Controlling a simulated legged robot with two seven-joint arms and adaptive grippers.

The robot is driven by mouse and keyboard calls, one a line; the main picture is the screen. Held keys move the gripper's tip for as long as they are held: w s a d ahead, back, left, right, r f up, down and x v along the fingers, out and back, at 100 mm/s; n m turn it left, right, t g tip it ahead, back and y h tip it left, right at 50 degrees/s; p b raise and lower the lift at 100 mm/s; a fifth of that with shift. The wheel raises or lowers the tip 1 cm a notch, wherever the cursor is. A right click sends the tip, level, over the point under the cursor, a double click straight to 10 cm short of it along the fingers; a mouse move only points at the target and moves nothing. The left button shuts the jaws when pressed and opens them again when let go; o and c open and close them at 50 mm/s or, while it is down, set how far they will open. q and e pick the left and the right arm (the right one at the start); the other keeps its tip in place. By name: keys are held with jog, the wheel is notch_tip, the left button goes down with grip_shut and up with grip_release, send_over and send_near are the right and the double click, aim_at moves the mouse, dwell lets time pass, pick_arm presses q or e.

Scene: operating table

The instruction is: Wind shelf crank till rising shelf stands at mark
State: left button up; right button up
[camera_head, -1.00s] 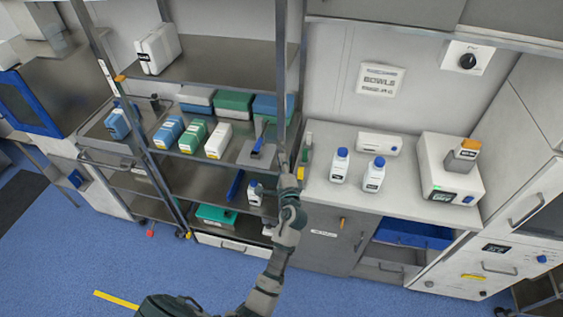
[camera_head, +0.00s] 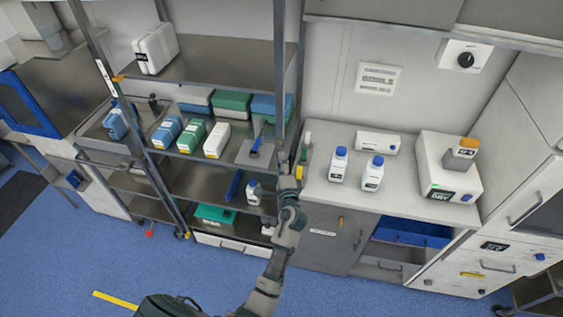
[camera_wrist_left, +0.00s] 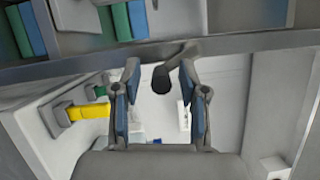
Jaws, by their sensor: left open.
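The metal rack's top shelf (camera_head: 215,62) holds a white container. An orange tab (camera_head: 118,78) sits by its front left corner, next to a pale marked strip (camera_head: 106,78) on the left post; the marks are too small to read. My left gripper (camera_head: 287,176) is at the rack's front right post. In the left wrist view, my open left gripper (camera_wrist_left: 160,70) has a crank with a dark knob (camera_wrist_left: 161,80) between its fingertips, with gaps on both sides. The crank arm runs up to a metal rail. My right gripper is not in view.
A middle shelf (camera_head: 195,148) carries blue, green and white boxes. Right of the rack, a counter (camera_head: 325,195) holds two blue-capped bottles (camera_head: 372,174) and a white device (camera_head: 447,172). A yellow-ended object (camera_wrist_left: 90,111) lies left of my fingers.

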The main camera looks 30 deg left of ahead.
pick_arm(q)
jog(key=v, duration=1.1)
jog(key=shift+s+d, duration=0.2)
jog(key=shift+a+f, duration=0.1)
jog(key=shift+f, duration=0.05)
